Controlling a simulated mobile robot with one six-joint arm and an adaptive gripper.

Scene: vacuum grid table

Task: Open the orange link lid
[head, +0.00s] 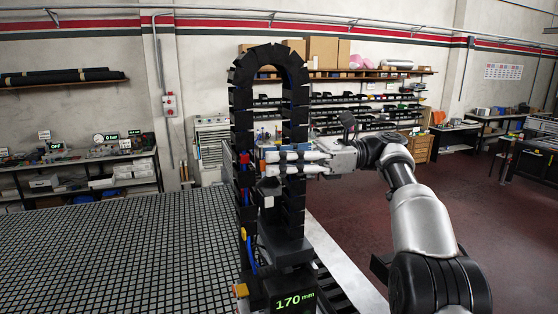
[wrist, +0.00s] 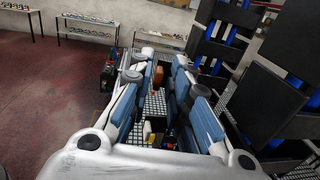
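A tall black cable chain (head: 270,75) arches up from the edge of the grid table. My gripper (head: 268,161) reaches in from the right, pointing left, at the front of the chain about mid-height. Its two fingers are apart, one above the other in the head view. In the wrist view, the blue-padded fingers (wrist: 160,78) show a gap with the grid table visible through it. A small orange-brown patch shows between the fingertips there; I cannot tell if it is the orange link lid. No orange lid is clear in the head view, where the gripper covers part of the chain.
The grid table (head: 120,250) fills the left and is mostly bare. Blue and yellow cables (head: 250,252) run up inside the chain. Chain links (wrist: 285,100) stand close right of the fingers.

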